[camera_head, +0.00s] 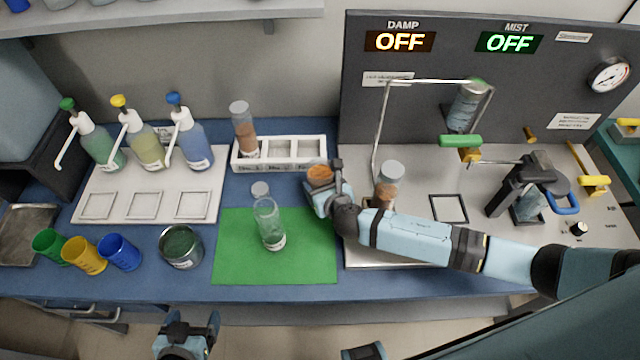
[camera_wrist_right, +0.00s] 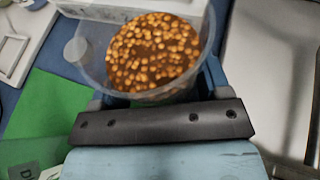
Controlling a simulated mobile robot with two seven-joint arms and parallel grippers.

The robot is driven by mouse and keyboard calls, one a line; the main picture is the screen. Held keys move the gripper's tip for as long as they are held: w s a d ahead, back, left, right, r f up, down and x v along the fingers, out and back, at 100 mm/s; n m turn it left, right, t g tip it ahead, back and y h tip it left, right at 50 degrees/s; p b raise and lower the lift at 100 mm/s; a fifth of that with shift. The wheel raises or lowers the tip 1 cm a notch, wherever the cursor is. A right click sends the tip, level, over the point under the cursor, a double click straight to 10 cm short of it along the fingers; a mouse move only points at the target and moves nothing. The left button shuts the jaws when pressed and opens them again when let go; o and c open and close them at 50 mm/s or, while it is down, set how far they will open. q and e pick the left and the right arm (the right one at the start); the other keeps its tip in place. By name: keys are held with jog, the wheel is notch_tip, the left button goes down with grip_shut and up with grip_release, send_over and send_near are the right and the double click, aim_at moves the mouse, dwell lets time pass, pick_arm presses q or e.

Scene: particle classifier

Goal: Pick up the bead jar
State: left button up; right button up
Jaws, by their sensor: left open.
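My right gripper (camera_head: 326,190) is at the jar. In the right wrist view the beads (camera_wrist_right: 155,50) show through the round clear jar top, close in front of the dark gripper body. The jar lies between the blue fingers; whether they press on it cannot be told. My left gripper (camera_head: 187,335) is open and empty at the bottom of the head view, in front of the bench.
A clear jar (camera_head: 268,228) stands on the green mat (camera_head: 310,265). The white rack (camera_head: 315,155) holds a brown-filled jar (camera_head: 243,130). Another jar (camera_head: 388,185) stands on the machine, close to my right arm. Pump bottles (camera_head: 190,140), coloured cups (camera_head: 118,252) and a dark-filled container (camera_head: 180,246) are left.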

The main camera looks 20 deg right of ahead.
jog(key=shift+c, duration=0.9)
jog(key=shift+r, duration=0.2)
